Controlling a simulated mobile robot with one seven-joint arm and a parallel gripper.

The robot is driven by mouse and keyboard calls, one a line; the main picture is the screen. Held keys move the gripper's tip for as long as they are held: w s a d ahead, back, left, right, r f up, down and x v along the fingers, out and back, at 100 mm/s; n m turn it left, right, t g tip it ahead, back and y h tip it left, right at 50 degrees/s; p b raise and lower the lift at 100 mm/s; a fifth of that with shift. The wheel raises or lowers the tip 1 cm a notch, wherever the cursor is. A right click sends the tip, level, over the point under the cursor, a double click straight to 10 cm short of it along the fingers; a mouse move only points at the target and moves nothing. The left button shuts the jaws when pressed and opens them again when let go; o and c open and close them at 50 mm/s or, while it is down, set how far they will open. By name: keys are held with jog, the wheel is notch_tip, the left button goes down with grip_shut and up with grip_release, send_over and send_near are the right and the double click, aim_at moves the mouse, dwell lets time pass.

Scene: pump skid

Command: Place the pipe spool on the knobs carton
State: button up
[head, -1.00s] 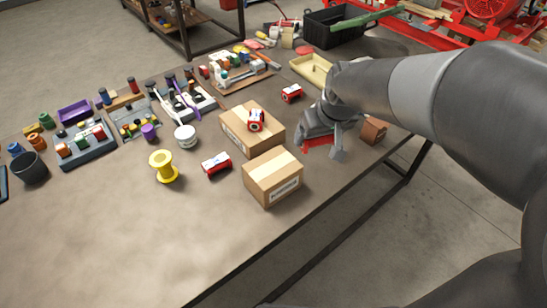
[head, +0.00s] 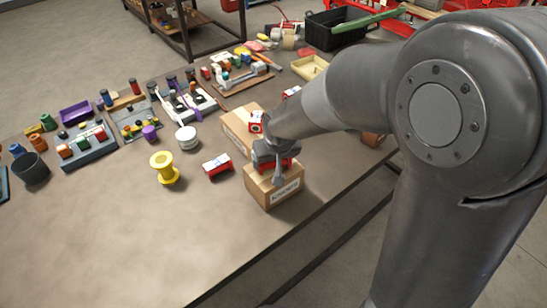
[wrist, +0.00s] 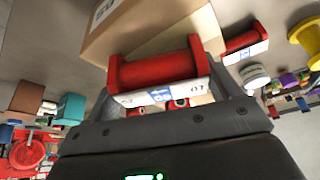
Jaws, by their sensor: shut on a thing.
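My gripper (head: 275,172) is shut on a red pipe spool (wrist: 155,70), which has a white and blue label along one side. The spool lies across between the two fingers in the wrist view. In the head view only a bit of its red shows under my gripper. The front carton (head: 284,195), brown with a white label on its near side that seems to read knobs, is right below my gripper. The same carton shows close beyond the spool in the wrist view (wrist: 140,35). I cannot tell whether the spool touches its top.
A second carton (head: 237,131) stands just behind, with a red spool (head: 256,121) on top. Another red spool (head: 217,166) lies on the table to the left, near a yellow spool (head: 164,168) and a white round thing (head: 187,138). The table's front left is clear.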

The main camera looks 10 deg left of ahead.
jog(key=shift+f, duration=0.15)
jog(key=o, duration=1.1)
jog(key=v, duration=1.2)
jog(key=s+d+r+m, duration=0.1)
jog(key=s+d+r, duration=0.1)
jog(key=s+d, duration=0.3)
jog(key=s+d+r+m+t+h, duration=0.1)
jog(key=s+d, duration=0.3)
jog(key=d, duration=0.4)
jog(key=s+d+r+m, duration=0.2)
jog(key=s+d+r, duration=0.1)
jog(key=s+d, duration=0.2)
jog(key=shift+s+d+r+m+t+h, duration=0.1)
jog(key=shift+s+d+m+t+h, duration=0.05)
jog(key=shift+d, duration=0.35)
jog(key=shift+s+d+m+t+h, duration=0.15)
jog(key=shift+d, duration=0.35)
